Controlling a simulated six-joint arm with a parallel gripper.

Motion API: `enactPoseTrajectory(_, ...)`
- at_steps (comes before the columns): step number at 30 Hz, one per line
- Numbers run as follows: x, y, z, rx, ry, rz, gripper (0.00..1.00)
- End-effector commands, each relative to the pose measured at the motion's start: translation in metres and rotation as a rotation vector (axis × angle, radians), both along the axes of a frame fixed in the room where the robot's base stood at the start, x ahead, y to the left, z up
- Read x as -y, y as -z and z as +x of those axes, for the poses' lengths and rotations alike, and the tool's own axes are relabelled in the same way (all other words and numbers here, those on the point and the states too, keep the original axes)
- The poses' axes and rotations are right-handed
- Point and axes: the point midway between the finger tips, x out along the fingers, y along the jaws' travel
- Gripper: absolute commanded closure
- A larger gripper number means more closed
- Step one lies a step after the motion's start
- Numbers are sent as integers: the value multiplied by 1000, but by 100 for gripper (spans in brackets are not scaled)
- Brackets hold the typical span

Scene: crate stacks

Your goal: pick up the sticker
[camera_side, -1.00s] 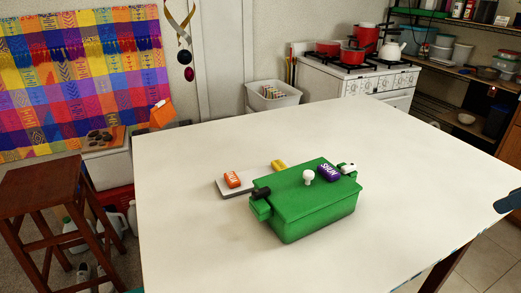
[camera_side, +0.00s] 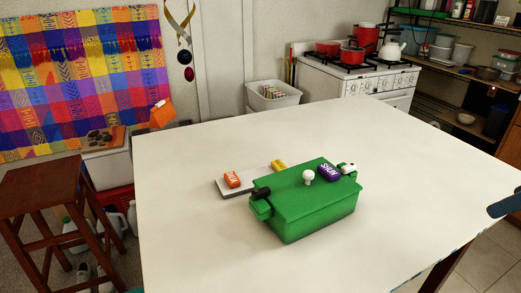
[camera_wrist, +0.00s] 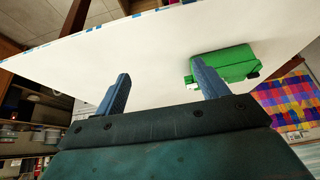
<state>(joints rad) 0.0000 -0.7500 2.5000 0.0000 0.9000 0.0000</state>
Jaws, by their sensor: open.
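I see nothing I can surely name as the sticker. A green lidded crate (camera_side: 305,215) stands on the white table, with a white knob (camera_side: 308,176) on its lid. A purple block with white lettering (camera_side: 328,172) lies on the lid's right part. An orange block with pale markings (camera_side: 232,179) rests on a grey plate (camera_side: 224,191) left of the crate. A yellow block (camera_side: 279,166) sits behind the crate, partly hidden. My gripper (camera_wrist: 160,70) is open and empty, its blue fingers apart, well away from the crate. Part of my blue arm end (camera_side: 505,205) shows at the right edge.
A wooden stool (camera_side: 45,190) stands left of the table.

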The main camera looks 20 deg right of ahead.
Motion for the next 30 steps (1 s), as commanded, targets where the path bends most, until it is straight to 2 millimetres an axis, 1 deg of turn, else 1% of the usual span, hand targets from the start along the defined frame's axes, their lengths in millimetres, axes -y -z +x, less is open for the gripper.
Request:
enactPoseTrajectory(4,0,-1,1,-2,-8,-3,27)
enactPoseTrajectory(8,-2,-7,8,-14,-39,-16,27)
enactPoseTrajectory(11,-4,-15,17,-30,-88,-37,27)
enactPoseTrajectory(14,-6,-26,31,-54,-158,-65,27)
enactPoseTrajectory(21,-18,-54,75,-123,-381,-146,27)
enactPoseTrajectory(30,-39,-76,136,-203,-677,-236,27)
